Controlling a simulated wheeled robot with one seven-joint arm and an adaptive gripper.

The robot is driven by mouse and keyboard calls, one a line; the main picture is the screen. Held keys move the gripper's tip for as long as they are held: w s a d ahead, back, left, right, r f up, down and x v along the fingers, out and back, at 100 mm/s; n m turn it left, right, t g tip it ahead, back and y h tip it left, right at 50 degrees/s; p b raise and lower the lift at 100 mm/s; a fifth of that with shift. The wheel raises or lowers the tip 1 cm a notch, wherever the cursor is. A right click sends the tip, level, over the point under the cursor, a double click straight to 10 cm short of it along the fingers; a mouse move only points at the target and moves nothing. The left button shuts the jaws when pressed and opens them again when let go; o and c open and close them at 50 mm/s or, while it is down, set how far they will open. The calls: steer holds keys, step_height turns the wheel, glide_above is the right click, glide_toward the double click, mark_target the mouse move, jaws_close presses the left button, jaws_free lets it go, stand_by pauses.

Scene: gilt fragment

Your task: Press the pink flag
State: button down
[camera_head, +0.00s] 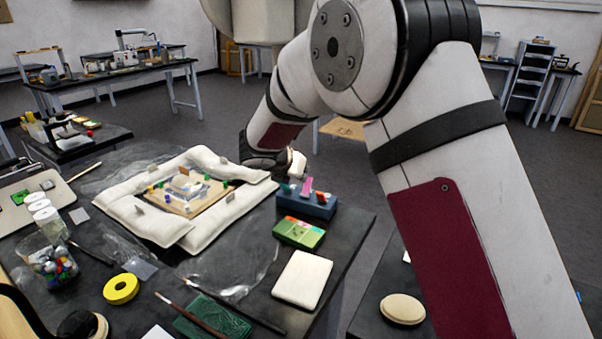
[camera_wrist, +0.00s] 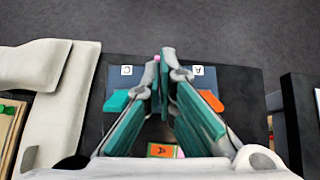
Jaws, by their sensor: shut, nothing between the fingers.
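The pink flag (camera_head: 306,185) stands up from a blue block (camera_head: 312,208) at the right side of the dark table, between a teal piece and an orange piece. In the wrist view only a small bit of pink (camera_wrist: 157,58) shows at my fingertips; the rest is hidden behind the fingers. My gripper (camera_wrist: 164,60) is shut and empty, its teal-padded fingers meeting over the block. A teal piece (camera_wrist: 116,101) lies left of the fingers and an orange piece (camera_wrist: 212,100) lies right. Whether my fingertips touch the flag I cannot tell.
A green-and-orange box (camera_head: 299,233) sits in front of the block. White padded cushions (camera_head: 150,220) surround a board of small pieces to the left. A cream slab (camera_head: 302,279), yellow tape ring (camera_head: 121,289) and brushes lie nearer. The table edge is close on the right.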

steer(key=v, duration=0.7)
steer(key=shift+s+a, duration=0.1)
steer(key=shift+s, duration=0.05)
